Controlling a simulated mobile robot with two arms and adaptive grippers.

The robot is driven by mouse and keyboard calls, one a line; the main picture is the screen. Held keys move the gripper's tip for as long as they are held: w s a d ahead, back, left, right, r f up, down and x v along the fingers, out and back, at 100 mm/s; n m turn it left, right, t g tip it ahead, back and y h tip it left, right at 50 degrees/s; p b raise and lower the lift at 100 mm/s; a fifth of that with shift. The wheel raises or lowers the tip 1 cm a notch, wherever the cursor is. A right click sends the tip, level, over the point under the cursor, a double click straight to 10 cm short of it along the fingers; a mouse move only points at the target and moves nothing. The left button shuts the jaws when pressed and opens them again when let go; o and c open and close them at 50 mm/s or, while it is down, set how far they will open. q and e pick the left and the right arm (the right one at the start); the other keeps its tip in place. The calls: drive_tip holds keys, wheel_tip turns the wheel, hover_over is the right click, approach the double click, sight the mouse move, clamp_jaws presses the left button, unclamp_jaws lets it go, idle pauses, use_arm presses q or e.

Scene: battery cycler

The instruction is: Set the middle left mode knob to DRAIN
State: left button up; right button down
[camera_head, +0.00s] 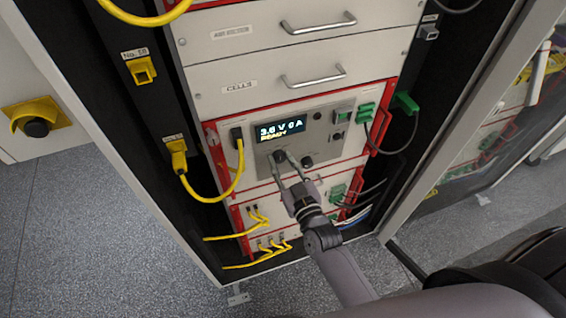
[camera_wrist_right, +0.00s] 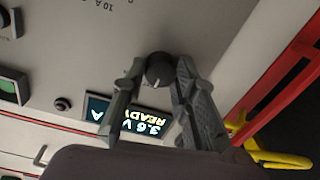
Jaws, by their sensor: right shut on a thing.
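The left mode knob (camera_head: 279,156) is a small black round knob on the grey cycler panel (camera_head: 322,139), below the display. My right gripper (camera_head: 286,167) reaches it from below and is shut on it, one finger on each side. In the right wrist view the knob (camera_wrist_right: 159,69) sits between the two fingertips, with a white pointer line on its face. The display (camera_head: 280,129) reads 3.6 V 0 A and READY. I cannot read the labels around this knob. My left gripper is not in view.
A second black knob (camera_head: 307,161) sits just right of the gripper. A yellow cable (camera_head: 240,172) hangs at the panel's left. Green connectors (camera_head: 366,112) are at the right. Drawers with metal handles (camera_head: 313,76) are above. A dark rack post (camera_head: 150,110) stands at the left.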

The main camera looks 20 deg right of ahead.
drive_tip(key=m+p, duration=0.1)
drive_tip(key=m, duration=0.3)
drive_tip(key=shift+m, duration=1.9)
drive_tip(key=c, duration=1.3)
unclamp_jaws()
drive_tip(key=s, duration=0.8)
drive_tip(key=s+d, duration=0.1)
drive_tip(key=s, duration=0.3)
drive_tip(key=shift+f, duration=0.25)
